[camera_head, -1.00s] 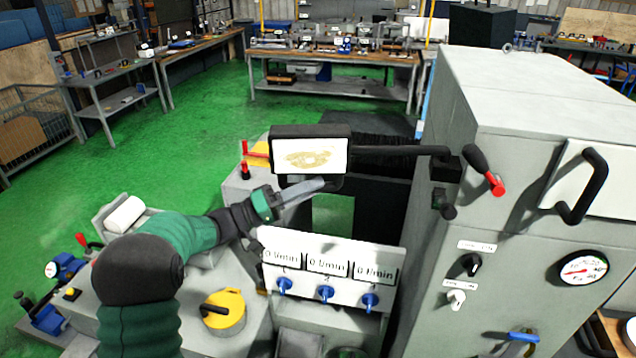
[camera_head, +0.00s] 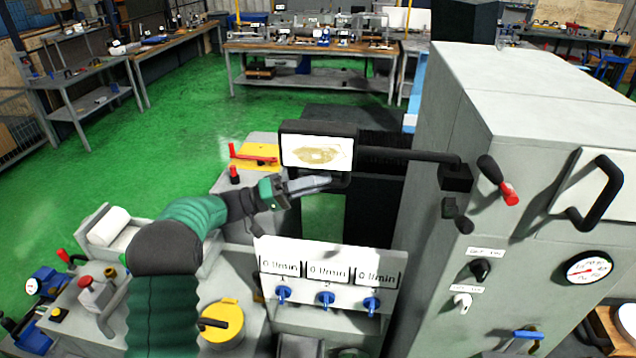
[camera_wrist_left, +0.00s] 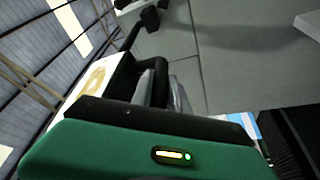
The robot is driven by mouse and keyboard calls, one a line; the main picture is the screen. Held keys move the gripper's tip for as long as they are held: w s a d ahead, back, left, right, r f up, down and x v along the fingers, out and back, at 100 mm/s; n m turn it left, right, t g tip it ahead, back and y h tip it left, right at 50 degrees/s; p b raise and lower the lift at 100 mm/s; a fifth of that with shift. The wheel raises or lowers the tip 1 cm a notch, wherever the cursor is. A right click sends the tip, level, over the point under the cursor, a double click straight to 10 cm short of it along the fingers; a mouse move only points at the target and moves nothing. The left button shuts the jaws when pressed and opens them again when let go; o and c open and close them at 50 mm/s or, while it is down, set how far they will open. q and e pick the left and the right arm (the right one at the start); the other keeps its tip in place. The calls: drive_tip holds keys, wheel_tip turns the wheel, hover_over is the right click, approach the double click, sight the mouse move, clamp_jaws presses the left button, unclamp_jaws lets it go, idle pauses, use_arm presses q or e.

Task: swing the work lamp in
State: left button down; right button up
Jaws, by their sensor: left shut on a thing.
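The work lamp has a black rectangular head with a pale lit face (camera_head: 317,152). A black arm (camera_head: 410,154) runs right from it to a joint on the grey cabinet. My left gripper (camera_head: 322,183) is shut at the lower edge of the lamp head, on what looks like its black handle. In the left wrist view the lamp's pale face (camera_wrist_left: 88,85) and black handle (camera_wrist_left: 122,75) show beside the fingers (camera_wrist_left: 155,90). The fingers partly hide the contact. My right gripper is not in view.
The tall grey cabinet (camera_head: 535,90) stands right, with a red-tipped lever (camera_head: 500,182), black handle (camera_head: 594,190) and gauge (camera_head: 588,268). A flow-meter panel (camera_head: 326,278) with blue knobs is below the lamp. A red lever (camera_head: 255,159) is left of it.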

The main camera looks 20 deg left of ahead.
use_arm(q)
drive_tip(key=c, duration=1.6)
unclamp_jaws()
drive_tip(key=shift+w+r, duration=0.1)
drive_tip(key=shift+r, duration=0.05)
drive_tip(key=shift+c, duration=0.2)
drive_tip(key=shift+o, duration=1.2)
drive_tip(key=shift+w, duration=0.15)
drive_tip(key=shift+o, duration=0.5)
drive_tip(key=shift+w+a+f, duration=0.1)
drive_tip(key=shift+w+f, duration=0.2)
drive_tip(key=shift+w, duration=0.05)
drive_tip(key=shift+s+r, duration=0.15)
drive_tip(key=shift+s, duration=0.2)
drive_tip(key=shift+s+a+f+b, duration=0.15)
drive_tip(key=shift+a+f+b, duration=0.05)
drive_tip(key=shift+b, duration=0.1)
drive_tip(key=b+v, duration=0.6)
drive_tip(key=v, duration=1)
drive_tip(key=shift+a, duration=0.15)
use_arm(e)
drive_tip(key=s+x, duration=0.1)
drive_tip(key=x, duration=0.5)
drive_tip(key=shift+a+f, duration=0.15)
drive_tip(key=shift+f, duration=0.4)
use_arm(q)
drive_tip(key=shift+f, duration=0.1)
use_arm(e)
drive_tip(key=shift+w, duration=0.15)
